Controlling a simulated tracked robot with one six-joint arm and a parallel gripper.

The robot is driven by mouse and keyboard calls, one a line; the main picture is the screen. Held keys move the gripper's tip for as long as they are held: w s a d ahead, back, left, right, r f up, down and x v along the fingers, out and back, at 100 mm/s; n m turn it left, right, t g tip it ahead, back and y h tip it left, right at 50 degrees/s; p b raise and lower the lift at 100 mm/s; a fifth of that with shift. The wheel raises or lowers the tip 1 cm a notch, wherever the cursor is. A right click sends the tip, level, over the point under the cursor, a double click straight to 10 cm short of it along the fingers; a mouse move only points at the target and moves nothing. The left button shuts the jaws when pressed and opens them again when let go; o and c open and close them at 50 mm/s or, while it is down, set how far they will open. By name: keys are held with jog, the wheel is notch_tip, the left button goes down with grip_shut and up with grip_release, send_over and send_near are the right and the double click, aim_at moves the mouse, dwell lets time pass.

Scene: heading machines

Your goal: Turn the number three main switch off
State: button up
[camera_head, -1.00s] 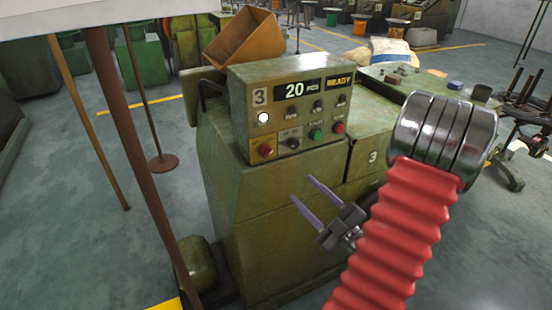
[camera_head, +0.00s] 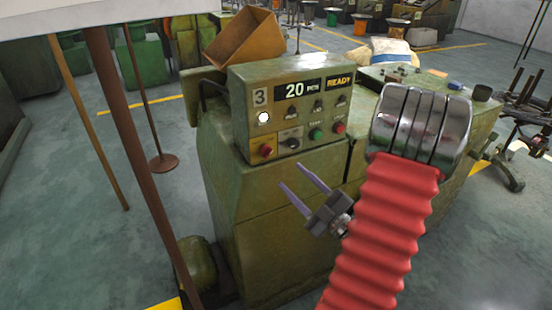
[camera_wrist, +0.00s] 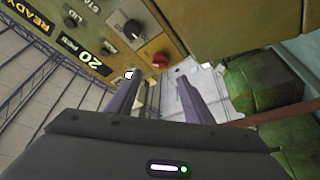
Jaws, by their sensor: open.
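The green machine's control box (camera_head: 240,95) bears a number 3, a display reading 20 PCS and READY, and a lit white lamp (camera_head: 263,117). At its lower left, a red rotary knob (camera_head: 265,150) sits on a yellow plate. It also shows in the wrist view (camera_wrist: 160,60), above and between my fingertips. A black knob (camera_head: 290,142) is right of it, and is also in the wrist view (camera_wrist: 133,30). My gripper (camera_head: 290,173) is open and empty, in front of and below the panel, apart from the knobs; its fingers also show in the wrist view (camera_wrist: 160,78).
A green button (camera_head: 316,134) and a red button (camera_head: 338,128) share the lower row, with small switches above. An open brown box (camera_head: 243,40) stands behind the control box. A brown post (camera_head: 130,130) stands left.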

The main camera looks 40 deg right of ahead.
aim_at(269, 155)
jog(key=shift+x, duration=4.75)
